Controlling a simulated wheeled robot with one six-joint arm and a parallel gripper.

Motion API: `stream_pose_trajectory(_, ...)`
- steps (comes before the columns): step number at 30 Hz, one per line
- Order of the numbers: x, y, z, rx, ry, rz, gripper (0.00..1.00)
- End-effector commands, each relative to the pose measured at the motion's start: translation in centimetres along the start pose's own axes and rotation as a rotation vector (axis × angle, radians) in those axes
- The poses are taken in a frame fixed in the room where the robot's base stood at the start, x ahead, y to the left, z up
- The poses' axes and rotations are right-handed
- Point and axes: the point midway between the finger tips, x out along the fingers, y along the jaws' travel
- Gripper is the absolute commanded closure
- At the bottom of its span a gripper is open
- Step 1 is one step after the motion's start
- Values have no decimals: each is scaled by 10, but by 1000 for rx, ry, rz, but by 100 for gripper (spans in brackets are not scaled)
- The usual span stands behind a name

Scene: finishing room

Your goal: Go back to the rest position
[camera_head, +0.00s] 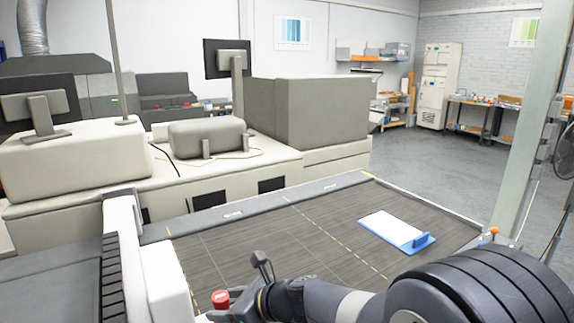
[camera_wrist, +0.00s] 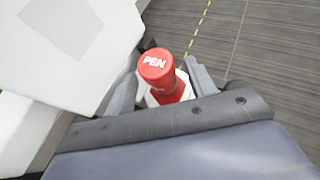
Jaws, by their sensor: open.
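My gripper (camera_wrist: 162,82) is open, with its two grey fingers on either side of a red cylinder (camera_wrist: 155,63) in the wrist view. White letters reading "PEN" show on its rounded top, and a white part shows lower down between the fingers. I cannot tell whether the fingers touch it. In the head view the red cylinder (camera_head: 220,298) shows at the bottom, beside the white machine edge. My arm reaches in from the lower right there, with its end close to the red cylinder.
A dark plank-patterned table (camera_head: 270,240) with yellow dashed lines spreads ahead. A pale post (camera_head: 525,130) stands at right; open floor lies beyond.

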Motion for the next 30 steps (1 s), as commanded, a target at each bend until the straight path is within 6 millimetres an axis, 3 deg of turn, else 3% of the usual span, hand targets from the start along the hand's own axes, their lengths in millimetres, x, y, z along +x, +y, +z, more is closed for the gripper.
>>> stream_pose_trajectory(5,1,0,-6,0,-1,-1,47)
stream_pose_trajectory(25,-109,-1,-4,0,-1,-5,47)
stream_pose_trajectory(30,-74,1,-5,1,1,6,47)
